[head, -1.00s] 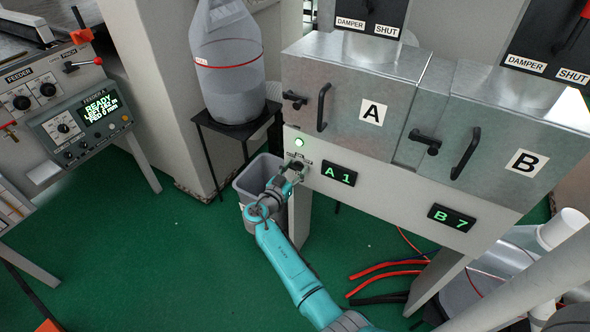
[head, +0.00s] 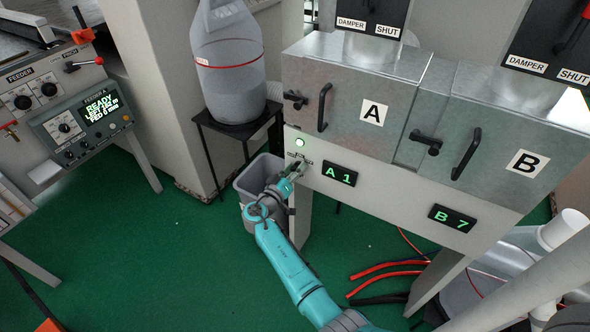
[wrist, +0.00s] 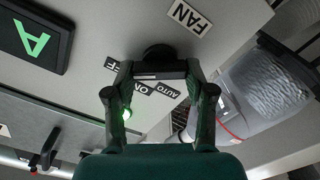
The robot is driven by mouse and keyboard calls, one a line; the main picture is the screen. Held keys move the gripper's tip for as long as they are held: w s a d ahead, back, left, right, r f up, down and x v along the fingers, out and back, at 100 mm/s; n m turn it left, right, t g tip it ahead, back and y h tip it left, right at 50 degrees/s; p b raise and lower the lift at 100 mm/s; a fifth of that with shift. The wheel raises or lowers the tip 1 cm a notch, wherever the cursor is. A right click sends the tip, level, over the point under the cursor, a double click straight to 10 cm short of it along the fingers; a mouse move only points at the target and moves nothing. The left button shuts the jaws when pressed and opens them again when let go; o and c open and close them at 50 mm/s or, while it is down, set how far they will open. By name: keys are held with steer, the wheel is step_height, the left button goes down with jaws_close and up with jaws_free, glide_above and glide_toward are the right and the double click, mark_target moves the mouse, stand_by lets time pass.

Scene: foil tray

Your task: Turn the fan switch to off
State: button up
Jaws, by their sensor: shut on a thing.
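The fan switch (wrist: 158,54) is a black rotary knob on the pale panel, under an upside-down FAN label in the wrist view. Labels ON and AUTO show beside it, and a third label ending in F is partly hidden by a finger. My gripper (wrist: 160,73) is shut on the switch, a finger at each side of its dark bar. I cannot tell which label the switch points to. In the head view my gripper (head: 297,170) is at the panel's left end, below a lit green lamp (head: 299,142), and mostly hides the switch.
Display A 1 (head: 339,175) is just right of my gripper. Metal box A (head: 350,85) with black handles is above. A grey bin (head: 250,185) stands close behind my arm, and a clear hopper (head: 230,70) sits on a black stand. Green floor is open at left.

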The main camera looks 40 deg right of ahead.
steer(key=shift+n, duration=1)
steer(key=shift+w, duration=0.1)
steer(key=o, duration=1.2)
steer(key=shift+c, duration=0.2)
steer(key=v, duration=1.2)
